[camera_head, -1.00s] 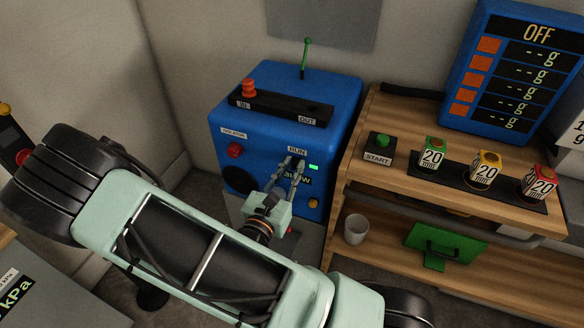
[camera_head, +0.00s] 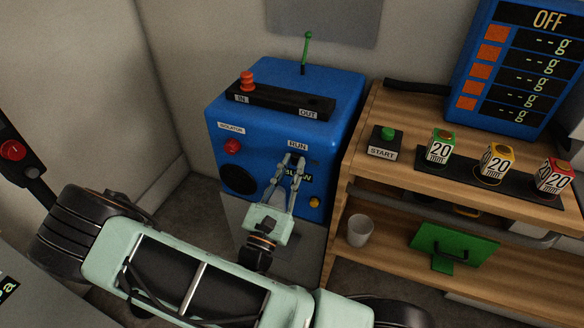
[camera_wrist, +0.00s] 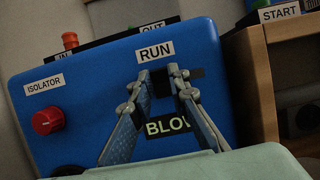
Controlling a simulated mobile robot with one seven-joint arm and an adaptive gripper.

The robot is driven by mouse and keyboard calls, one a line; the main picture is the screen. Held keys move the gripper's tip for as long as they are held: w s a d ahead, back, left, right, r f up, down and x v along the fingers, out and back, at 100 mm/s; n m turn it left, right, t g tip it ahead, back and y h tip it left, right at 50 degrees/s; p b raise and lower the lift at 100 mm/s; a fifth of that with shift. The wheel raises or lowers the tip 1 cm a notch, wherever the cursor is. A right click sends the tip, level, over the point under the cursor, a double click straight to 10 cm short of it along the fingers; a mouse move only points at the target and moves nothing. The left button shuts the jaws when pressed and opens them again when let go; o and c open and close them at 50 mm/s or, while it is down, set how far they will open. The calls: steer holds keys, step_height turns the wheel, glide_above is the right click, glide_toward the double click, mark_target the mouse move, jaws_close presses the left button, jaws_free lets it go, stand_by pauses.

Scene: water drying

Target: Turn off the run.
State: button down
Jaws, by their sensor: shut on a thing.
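The blue machine (camera_head: 345,95) stands against the back wall. Its RUN label (camera_head: 298,146) is on the front face and also shows large in the wrist view (camera_wrist: 155,51). My gripper (camera_head: 292,157) is at the panel just below that label. In the wrist view, its two fingers (camera_wrist: 159,74) are shut around the run switch, which they mostly hide. The lamp (camera_head: 315,163) right of the fingers is dark.
The red ISOLATOR knob (camera_head: 232,146) is on the same face to the left. A yellow button (camera_head: 314,202) sits low on the right. The wooden bench (camera_head: 388,95) stands close on the right, with the START button (camera_head: 388,134) and several small boxes.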

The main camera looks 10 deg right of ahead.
steer(key=c, duration=1.8)
jaws_free()
steer(key=shift+c, duration=0.2)
steer(key=shift+a, duration=0.1)
steer(key=v, duration=1.2)
